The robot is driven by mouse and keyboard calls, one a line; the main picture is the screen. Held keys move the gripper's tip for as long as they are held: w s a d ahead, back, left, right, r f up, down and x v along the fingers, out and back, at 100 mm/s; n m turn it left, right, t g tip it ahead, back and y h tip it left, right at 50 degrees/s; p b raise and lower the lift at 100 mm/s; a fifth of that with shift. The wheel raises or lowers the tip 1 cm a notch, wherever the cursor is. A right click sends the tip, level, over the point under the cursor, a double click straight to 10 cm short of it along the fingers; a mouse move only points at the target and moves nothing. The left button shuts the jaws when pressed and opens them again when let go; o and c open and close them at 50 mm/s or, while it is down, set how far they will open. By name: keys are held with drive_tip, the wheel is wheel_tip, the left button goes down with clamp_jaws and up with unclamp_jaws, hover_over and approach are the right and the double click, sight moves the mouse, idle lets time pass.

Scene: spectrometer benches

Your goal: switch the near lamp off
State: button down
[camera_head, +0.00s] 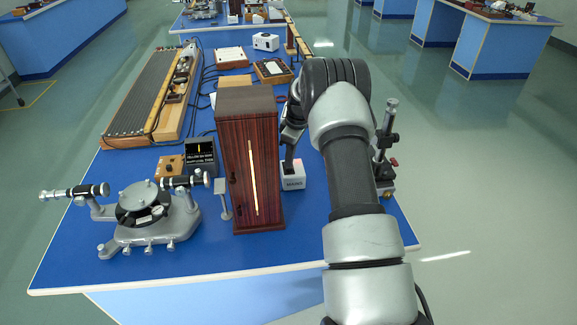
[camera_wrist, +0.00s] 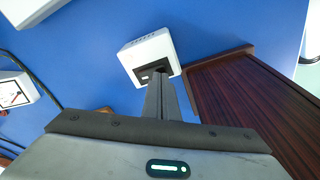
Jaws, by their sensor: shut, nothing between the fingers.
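A tall dark wood housing (camera_head: 249,160) stands upright near the front of the blue bench, with a bright lit vertical slit (camera_head: 252,178) in its face. Its wood side shows at the right in the wrist view (camera_wrist: 255,115). A small white box (camera_head: 293,183) with dark lettering stands just right of it. In the wrist view the white box (camera_wrist: 142,48) has a dark switch-like part (camera_wrist: 153,70) on it. My gripper (camera_head: 289,164) is shut and empty, pointing down at the white box. Its fingertips (camera_wrist: 159,82) overlap the dark part's near edge; I cannot tell whether they touch.
A spectrometer (camera_head: 145,215) with a round table stands at the front left. A small dark display (camera_head: 201,156) and a wooden block (camera_head: 170,166) are behind it. A black stand (camera_head: 388,145) is right of my arm. A long ribbed wooden board (camera_head: 150,95) lies at the back left.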

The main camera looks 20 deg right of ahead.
drive_tip(key=shift+f+b, duration=0.4)
drive_tip(key=shift+f, duration=0.15)
drive_tip(key=shift+r, duration=0.1)
wheel_tip(320, 180, up, 7)
drive_tip(key=p, duration=0.2)
drive_tip(key=shift+p, duration=0.35)
idle(0.4)
idle(0.3)
